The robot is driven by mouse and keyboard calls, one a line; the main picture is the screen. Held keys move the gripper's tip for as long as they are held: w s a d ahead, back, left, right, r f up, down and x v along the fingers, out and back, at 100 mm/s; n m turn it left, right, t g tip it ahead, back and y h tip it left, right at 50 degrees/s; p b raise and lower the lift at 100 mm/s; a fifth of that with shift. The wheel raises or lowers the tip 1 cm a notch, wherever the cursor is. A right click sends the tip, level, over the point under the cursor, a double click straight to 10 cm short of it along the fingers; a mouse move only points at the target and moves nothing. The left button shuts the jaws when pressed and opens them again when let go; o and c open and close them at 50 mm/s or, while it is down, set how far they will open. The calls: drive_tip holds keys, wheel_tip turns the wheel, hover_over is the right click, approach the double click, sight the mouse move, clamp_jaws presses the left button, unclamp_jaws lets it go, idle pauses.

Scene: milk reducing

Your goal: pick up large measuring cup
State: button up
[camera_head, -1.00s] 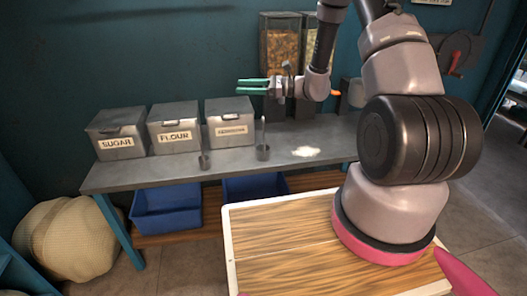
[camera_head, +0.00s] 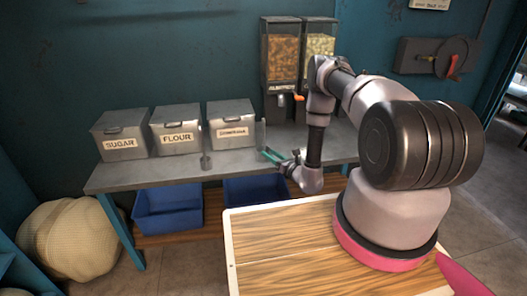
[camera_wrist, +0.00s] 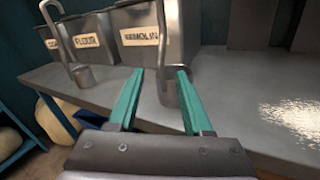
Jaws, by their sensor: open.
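Two metal measuring cups with tall upright handles stand on the grey shelf table. The nearer one, which looks like the large measuring cup (camera_wrist: 168,88), appears between my green fingertips in the wrist view, with the right finger covering its right side. In the head view only its handle (camera_head: 263,134) shows; my gripper hides its bowl. The other cup (camera_wrist: 83,76) stands to the left, and it also shows in the head view (camera_head: 206,162). My gripper (camera_head: 268,155) is open and low at the table's front edge; it also shows in the wrist view (camera_wrist: 158,72). I cannot tell whether it touches the cup.
Metal bins labelled sugar (camera_head: 121,137), flour (camera_head: 177,131) and a third (camera_head: 231,124) stand behind the cups. Dispensers (camera_head: 281,66) stand at the back right. White powder (camera_wrist: 302,116) lies right of the cup. Blue crates (camera_head: 168,212) sit below.

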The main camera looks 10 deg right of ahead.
sight(264, 140)
drive_tip(key=x, duration=0.8)
drive_tip(key=shift+d+r, duration=0.1)
drive_tip(key=shift+r, duration=0.25)
clamp_jaws()
